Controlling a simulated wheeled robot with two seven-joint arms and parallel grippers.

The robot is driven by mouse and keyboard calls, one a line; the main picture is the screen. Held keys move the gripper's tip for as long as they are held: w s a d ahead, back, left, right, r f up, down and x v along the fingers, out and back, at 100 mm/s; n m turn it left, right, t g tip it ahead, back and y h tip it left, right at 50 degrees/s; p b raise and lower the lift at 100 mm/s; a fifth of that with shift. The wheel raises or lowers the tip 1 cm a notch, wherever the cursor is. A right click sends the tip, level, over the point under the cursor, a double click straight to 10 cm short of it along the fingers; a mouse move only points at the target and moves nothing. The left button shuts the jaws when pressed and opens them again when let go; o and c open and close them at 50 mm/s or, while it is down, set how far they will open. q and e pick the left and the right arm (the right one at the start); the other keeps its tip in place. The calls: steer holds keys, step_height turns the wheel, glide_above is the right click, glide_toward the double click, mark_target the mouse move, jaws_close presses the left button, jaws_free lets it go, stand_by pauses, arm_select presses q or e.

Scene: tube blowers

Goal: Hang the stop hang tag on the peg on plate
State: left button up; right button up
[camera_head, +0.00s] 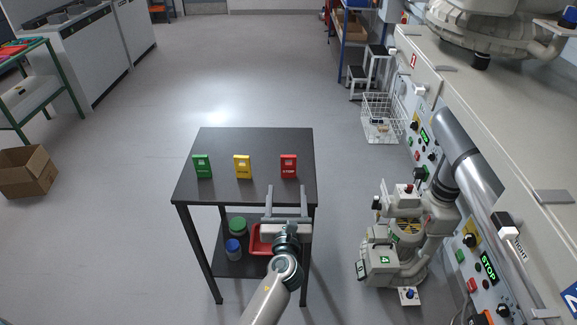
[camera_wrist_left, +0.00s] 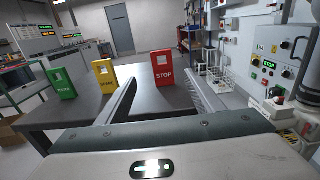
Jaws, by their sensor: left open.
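The red stop tag (camera_head: 289,166) stands upright on the dark table, the rightmost of three tags. It also stands ahead in the left wrist view (camera_wrist_left: 163,71), its STOP lettering facing me. My left gripper (camera_head: 286,190) is open and empty at the table's near edge. Its two fingers point toward the red tag, roughly in line with its sides, and the tag is beyond the fingertips. On the machine at right, a small white plate (camera_head: 409,297) carries a blue knob; I cannot tell whether it is the peg. My right gripper is not in view.
A yellow tag (camera_head: 243,166) and a green tag (camera_head: 202,166) stand left of the red one on the table (camera_head: 230,142). A red bin (camera_head: 257,240) and lidded jars (camera_head: 236,228) sit on the lower shelf. A control panel (camera_head: 465,235) runs along the right.

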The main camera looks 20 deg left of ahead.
arm_select(q)
glide_toward(288, 166)
steer(key=shift+w+a+r, duration=0.2)
steer(key=shift+w+r, duration=0.05)
steer(key=shift+w, duration=0.25)
steer(key=shift+w+a+r, duration=0.25)
steer(key=shift+w+r, duration=0.05)
steer(key=shift+w, duration=0.2)
steer(key=shift+w+a, duration=0.15)
steer(key=shift+w, duration=0.15)
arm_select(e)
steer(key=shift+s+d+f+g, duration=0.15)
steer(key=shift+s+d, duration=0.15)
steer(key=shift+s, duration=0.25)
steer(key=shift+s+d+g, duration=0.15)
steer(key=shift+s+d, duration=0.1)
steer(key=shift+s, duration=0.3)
arm_select(q)
steer(key=shift+w, duration=0.3)
steer(key=x, duration=0.3)
steer(key=shift+w+r+p, duration=0.15)
steer(key=shift+w+p, duration=0.25)
steer(key=shift+w, duration=0.3)
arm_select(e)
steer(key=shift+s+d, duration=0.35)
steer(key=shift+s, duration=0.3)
arm_select(q)
steer(key=shift+w, duration=0.1)
